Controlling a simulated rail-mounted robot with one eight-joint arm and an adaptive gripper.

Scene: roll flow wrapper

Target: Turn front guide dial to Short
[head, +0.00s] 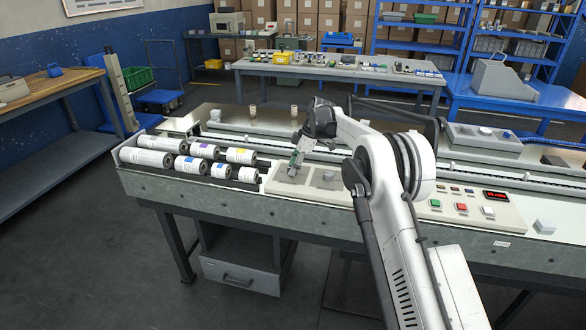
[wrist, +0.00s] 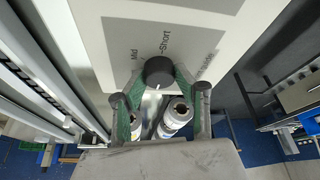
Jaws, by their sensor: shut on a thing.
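A dark round dial (wrist: 159,71) stands on a pale panel with a grey label plate in the wrist view. Around it I read "Mid" to the left, "Short" above, and a partly blurred word to the right. My gripper (wrist: 160,80) has its two green-padded fingers on either side of the dial, shut on it. Which label the dial points at is not clear. In the head view my gripper (head: 296,160) reaches down to the left part of the panel (head: 308,192) and hides this dial. A second grey knob (head: 325,177) sits to its right.
Several printed rolls (head: 190,162) lie in rows left of the panel. A control box with a green button (head: 435,203), a red button (head: 461,207) and a red display (head: 495,194) lies to the right. A long rail runs behind the panel.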

